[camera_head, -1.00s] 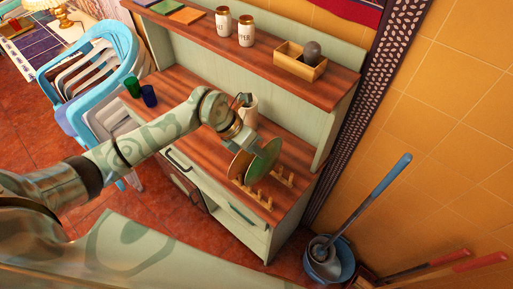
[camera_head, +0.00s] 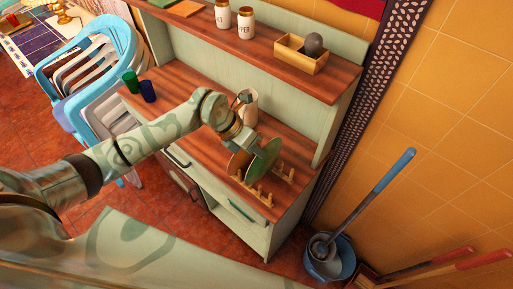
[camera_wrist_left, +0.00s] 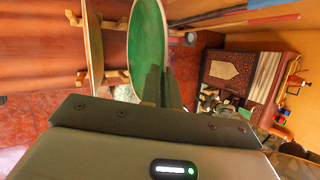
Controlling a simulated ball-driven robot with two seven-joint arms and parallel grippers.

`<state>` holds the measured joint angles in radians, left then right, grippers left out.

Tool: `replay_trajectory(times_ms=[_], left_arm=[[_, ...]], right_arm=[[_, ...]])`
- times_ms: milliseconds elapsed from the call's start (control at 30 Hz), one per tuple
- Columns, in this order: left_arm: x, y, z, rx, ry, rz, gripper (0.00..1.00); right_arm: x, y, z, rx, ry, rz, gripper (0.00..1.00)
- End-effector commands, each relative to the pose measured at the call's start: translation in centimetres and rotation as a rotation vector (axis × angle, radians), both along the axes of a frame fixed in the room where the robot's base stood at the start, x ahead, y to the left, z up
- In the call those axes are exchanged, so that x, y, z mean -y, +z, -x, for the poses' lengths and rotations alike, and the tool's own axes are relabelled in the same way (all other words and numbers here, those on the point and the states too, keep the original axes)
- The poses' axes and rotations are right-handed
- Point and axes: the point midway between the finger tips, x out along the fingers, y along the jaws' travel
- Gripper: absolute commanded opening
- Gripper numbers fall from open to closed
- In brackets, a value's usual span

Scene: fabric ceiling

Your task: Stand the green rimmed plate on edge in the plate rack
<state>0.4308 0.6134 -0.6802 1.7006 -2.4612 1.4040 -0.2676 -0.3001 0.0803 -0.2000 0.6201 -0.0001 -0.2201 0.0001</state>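The green rimmed plate (camera_head: 265,160) is on edge at the plate rack (camera_head: 267,198), close above or between its pegs; I cannot tell whether its lower edge touches the rack. My left gripper (camera_head: 256,150) is at the plate's upper left edge. In the left wrist view the two dark fingers (camera_wrist_left: 162,88) are close together at the rim of the green plate (camera_wrist_left: 148,40), apparently one on each side of it. A tan plate (camera_head: 238,165) stands beside it, and also shows in the left wrist view (camera_wrist_left: 93,45). My right gripper is not in view.
A pale jug (camera_head: 249,108) stands behind my left gripper. Green and blue cups (camera_head: 148,91) stand at the worktop's left. A shelf with jars (camera_head: 245,22) and a wooden box (camera_head: 301,55) overhangs the back. A mop bucket (camera_head: 329,258) is on the floor at right.

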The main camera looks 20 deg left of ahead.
Motion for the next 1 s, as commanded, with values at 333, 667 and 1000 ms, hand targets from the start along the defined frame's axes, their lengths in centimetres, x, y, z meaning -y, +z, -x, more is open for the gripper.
replay_trajectory(times_ms=[333, 667, 1000], left_arm=[[0.0, -0.9, -0.1, 0.002, 0.0, 0.001, 0.0], [0.0, -1.7, -0.1, 0.002, 0.0, 0.0, 0.0], [0.0, -2.6, 0.0, 0.001, 0.0, 0.0, 0.0]], right_arm=[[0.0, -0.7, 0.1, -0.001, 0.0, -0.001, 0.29], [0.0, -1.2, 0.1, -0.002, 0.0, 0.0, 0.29], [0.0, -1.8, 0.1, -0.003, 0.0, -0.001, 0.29]])
